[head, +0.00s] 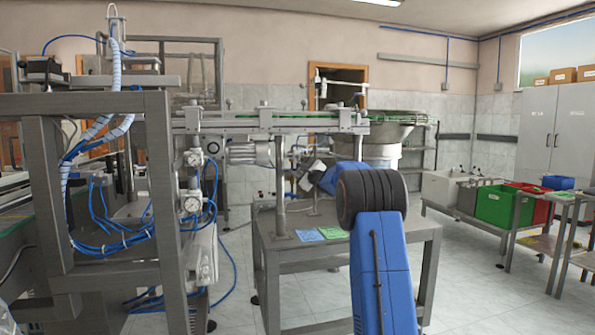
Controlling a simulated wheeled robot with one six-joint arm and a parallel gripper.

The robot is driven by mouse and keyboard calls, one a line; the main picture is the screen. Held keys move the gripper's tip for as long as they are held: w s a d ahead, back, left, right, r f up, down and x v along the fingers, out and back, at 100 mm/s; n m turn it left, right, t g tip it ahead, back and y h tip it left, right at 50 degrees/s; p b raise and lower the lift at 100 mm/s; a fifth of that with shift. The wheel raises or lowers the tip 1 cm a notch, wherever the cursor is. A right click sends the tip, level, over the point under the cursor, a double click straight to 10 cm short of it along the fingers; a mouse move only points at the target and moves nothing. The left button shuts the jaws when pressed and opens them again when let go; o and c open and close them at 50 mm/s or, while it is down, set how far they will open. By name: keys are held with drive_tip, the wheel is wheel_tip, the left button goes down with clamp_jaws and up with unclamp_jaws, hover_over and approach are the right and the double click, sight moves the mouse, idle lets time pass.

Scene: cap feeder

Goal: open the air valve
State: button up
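Air fittings with round gauges sit on the grey frame post at left of centre: an upper gauge (194,158) and a lower gauge (192,204), with blue hoses beside them. The air valve is probably among these fittings, but I cannot pick out its handle or its position. My blue arm rises from the bottom, bends at a black joint and points away to the left. My gripper (309,174) is at its far end, small and partly hidden by the arm, right of the gauges and apart from them. I cannot see its fingers clearly or anything held.
A grey steel table (320,250) with green and blue sheets stands below the arm. A conveyor (270,121) runs above it. The machine frame (165,210) and loose blue hoses fill the left. Green and red crates (497,206) stand on a right-hand bench. Floor between is clear.

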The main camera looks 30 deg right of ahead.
drive_tip(key=shift+o, duration=0.6)
drive_tip(key=s+f, duration=0.1)
drive_tip(key=s, duration=1.6)
drive_tip(key=shift+s+a+f, duration=0.15)
drive_tip(key=shift+s+a, duration=0.05)
drive_tip(key=shift+a, duration=0.15)
drive_tip(key=shift+c, duration=0.3)
